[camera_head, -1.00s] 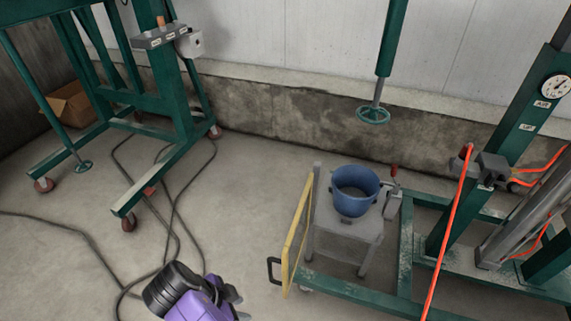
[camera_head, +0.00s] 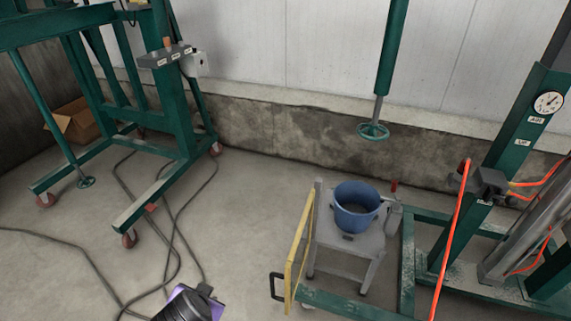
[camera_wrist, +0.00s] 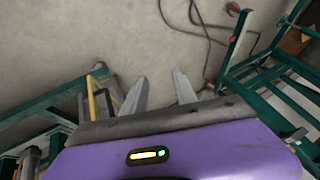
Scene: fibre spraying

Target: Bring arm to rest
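My gripper (camera_wrist: 158,86) shows in the wrist view with its two grey fingers spread apart and nothing between them. Bare concrete floor lies beyond the fingertips. In the head view only a purple and black part of my arm (camera_head: 188,304) shows at the bottom edge, left of the middle. The fingers are not visible there. My arm touches nothing that I can see.
A blue bucket (camera_head: 356,206) stands on a grey stand (camera_head: 340,236) beside a yellow-edged frame (camera_head: 297,245). Green rigs stand left (camera_head: 178,120) and right (camera_head: 515,150). Dark cables (camera_head: 172,205) cross the floor. An orange hose (camera_head: 453,235) hangs at right.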

